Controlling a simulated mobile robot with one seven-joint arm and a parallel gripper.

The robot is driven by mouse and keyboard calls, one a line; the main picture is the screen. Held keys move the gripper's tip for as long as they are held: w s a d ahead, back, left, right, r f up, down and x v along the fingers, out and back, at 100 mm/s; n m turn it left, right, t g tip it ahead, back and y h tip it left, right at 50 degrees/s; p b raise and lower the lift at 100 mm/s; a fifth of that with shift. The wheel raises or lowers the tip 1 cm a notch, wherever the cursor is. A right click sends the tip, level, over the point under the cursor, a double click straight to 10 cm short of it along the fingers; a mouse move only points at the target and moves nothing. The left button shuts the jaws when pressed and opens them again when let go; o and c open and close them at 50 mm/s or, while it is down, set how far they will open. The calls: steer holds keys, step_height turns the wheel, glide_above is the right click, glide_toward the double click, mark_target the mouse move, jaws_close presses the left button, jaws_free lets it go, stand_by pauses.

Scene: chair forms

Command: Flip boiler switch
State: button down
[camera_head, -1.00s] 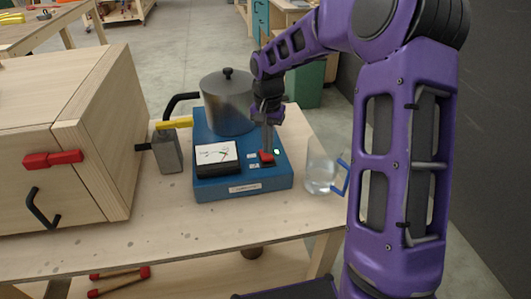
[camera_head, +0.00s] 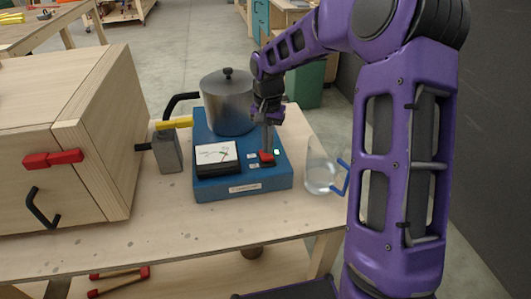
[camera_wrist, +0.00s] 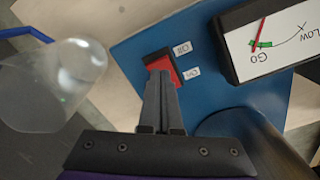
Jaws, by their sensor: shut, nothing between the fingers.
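The boiler is a blue base (camera_head: 215,187) on the wooden table, with a dark metal pot (camera_head: 228,105) at its back. A red switch (camera_head: 267,156) in a dark frame sits at the right of its top face. In the wrist view the red switch (camera_wrist: 162,66) has two small white labels beside it. My gripper (camera_head: 267,148) points down at the switch, and its fingers are shut and empty. In the wrist view the fingertips (camera_wrist: 160,78) overlap the switch's near edge. I cannot tell whether they touch it.
A dial box (camera_head: 217,158) with a white face sits left of the switch. A clear jug with a blue handle (camera_head: 322,178) stands close on the right.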

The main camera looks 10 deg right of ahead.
mark_target(268, 156)
steer(key=shift+f+b, duration=0.7)
steer(key=shift+f, duration=0.35)
stand_by(0.4)
steer(key=shift+r, duration=0.1)
steer(key=shift+r+p, duration=2.7)
steer(key=shift+r, duration=0.75)
